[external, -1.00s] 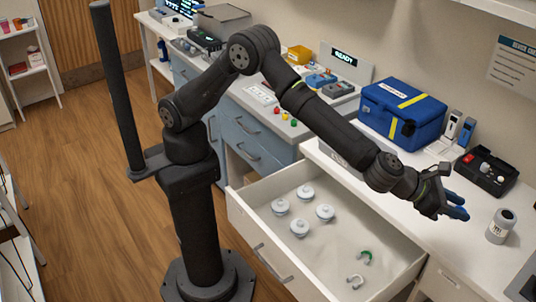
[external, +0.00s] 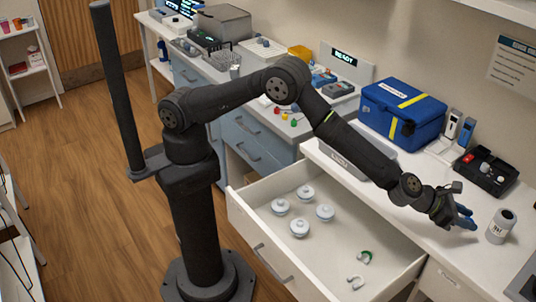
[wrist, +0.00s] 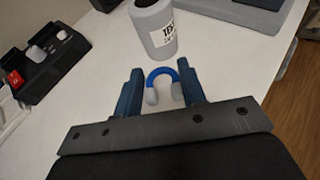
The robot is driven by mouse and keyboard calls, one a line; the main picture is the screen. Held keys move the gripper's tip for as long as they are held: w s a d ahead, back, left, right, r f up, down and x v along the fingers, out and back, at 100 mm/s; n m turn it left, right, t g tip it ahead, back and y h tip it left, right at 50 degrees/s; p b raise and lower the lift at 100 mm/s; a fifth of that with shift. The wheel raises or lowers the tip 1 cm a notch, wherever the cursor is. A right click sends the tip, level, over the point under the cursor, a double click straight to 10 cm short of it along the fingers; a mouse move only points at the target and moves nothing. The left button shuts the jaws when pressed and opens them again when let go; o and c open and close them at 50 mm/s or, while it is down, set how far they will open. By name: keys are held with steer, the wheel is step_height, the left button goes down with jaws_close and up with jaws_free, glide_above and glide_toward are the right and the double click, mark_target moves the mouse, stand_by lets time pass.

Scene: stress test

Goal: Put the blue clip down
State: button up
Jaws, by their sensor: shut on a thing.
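The blue clip (wrist: 161,72) is a small U-shaped piece with a blue arch and pale grey ends. In the wrist view it sits between the two blue fingers of my gripper (wrist: 160,92), which is shut on it, with the arch pointing away toward a grey labelled bottle (wrist: 154,28). In the external view my gripper (external: 464,218) is low over the white counter (external: 440,190), just left of the bottle. The clip cannot be made out there. I cannot tell whether the clip touches the counter.
A black tray (external: 503,183) with small items lies behind my gripper, and a blue case (external: 402,110) stands further back left. Below the counter, an open drawer (external: 345,235) holds several lidded pots, a green clip (external: 364,257) and a whitish clip (external: 355,282).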

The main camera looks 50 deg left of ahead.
mark_target(457, 234)
steer(key=shift+f, duration=2)
steer(key=shift+f, duration=0.15)
steer(key=o, duration=1)
steer(key=shift+r, duration=0.25)
steer(key=v, duration=1.2)
steer(key=shift+f, duration=0.15)
